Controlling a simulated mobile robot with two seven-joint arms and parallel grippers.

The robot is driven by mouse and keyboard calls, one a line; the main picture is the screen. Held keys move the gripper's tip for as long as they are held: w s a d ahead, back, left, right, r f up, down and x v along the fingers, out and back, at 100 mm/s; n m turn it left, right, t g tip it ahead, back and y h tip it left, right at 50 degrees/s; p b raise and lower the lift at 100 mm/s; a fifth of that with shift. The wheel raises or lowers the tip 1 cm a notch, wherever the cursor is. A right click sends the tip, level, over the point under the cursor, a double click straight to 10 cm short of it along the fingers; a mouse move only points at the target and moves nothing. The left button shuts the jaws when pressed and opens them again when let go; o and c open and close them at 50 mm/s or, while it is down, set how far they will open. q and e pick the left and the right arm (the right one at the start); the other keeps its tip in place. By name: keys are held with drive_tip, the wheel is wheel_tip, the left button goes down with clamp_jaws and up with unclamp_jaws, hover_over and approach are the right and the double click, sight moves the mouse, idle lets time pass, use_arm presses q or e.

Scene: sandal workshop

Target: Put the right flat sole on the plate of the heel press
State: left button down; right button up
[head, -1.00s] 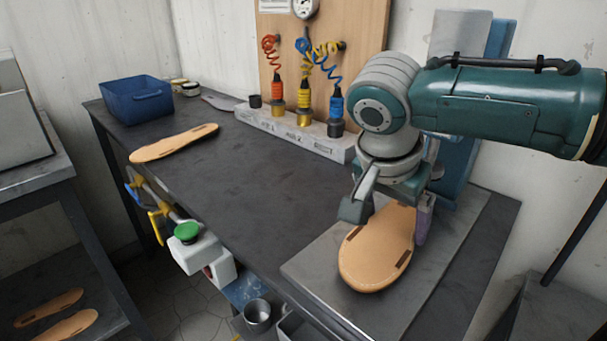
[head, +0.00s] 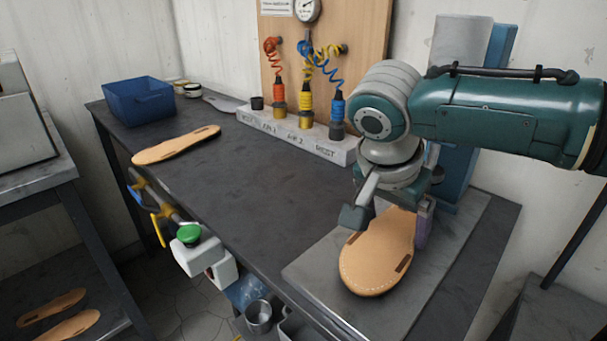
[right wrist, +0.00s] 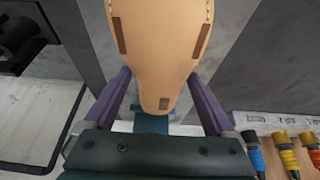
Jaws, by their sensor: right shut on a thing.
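A tan flat sole (head: 370,264) with dark slots and a stitched edge is over the grey plate (head: 318,268) of the heel press. Its rounded wide end points toward me; whether it rests on the plate or hovers just above cannot be told. My right gripper (head: 392,214) is shut on its narrower end. In the right wrist view the sole (right wrist: 162,50) sits between the purple fingers of the gripper (right wrist: 160,88). The blue press column (head: 446,192) stands behind, partly hidden by my arm. My left gripper is not in view.
Another tan sole (head: 176,145) lies on the dark table (head: 235,190), left of a clear middle. A blue bin (head: 138,102) stands at the back left. A block (head: 300,137) holds several coloured tools. A green button (head: 188,233) is at the front edge. More soles lie on a low shelf.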

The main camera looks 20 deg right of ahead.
drive_tip(key=shift+f, duration=0.45)
idle(0.4)
drive_tip(key=o, duration=0.9)
drive_tip(key=shift+o, duration=0.2)
drive_tip(key=shift+r, duration=0.1)
